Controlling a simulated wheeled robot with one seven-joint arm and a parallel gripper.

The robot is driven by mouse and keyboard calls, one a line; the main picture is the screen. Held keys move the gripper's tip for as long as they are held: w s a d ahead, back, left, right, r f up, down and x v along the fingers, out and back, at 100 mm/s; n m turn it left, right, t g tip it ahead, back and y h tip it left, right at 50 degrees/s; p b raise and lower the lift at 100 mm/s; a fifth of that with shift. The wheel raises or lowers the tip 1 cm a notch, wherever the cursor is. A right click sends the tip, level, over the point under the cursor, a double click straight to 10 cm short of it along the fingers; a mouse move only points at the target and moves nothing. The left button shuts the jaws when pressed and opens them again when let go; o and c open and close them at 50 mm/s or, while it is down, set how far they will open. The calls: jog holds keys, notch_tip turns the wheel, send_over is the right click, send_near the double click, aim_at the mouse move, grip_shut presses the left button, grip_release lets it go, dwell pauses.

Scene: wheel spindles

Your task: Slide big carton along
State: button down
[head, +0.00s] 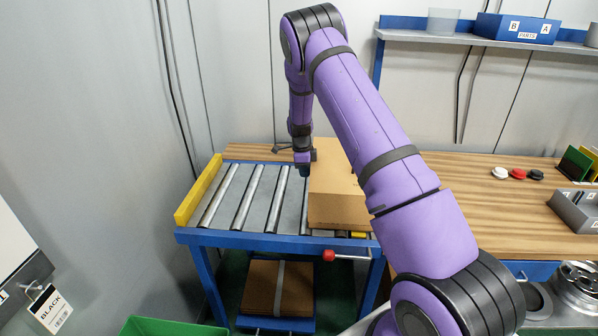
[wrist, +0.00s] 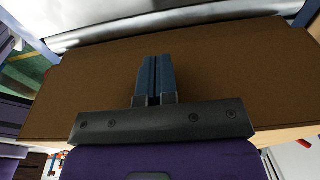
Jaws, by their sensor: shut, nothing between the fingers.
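The big carton (head: 335,190) is a brown box on the right part of the roller table, partly behind my arm in the head view. Its broad brown face (wrist: 235,75) fills most of the wrist view. My gripper (head: 303,172) points down at the carton's left side in the head view. In the wrist view its two blue fingers (wrist: 153,80) are together with nothing between them, in front of the carton. I cannot tell whether the fingertips touch it.
The metal rollers (head: 243,197) left of the carton are clear, up to a yellow end stop (head: 199,190). A red-knobbed lever (head: 328,255) sticks out at the table's front. The wooden bench (head: 475,190) stands to the right, with small caps (head: 518,173) on it.

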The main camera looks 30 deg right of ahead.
jog(key=shift+s+d, duration=0.75)
jog(key=shift+d, duration=0.3)
jog(key=shift+s+d, duration=0.7)
jog(key=shift+d, duration=0.3)
notch_tip(320, 180, up, 12)
jog(key=w+a, duration=0.2)
jog(key=a, duration=0.1)
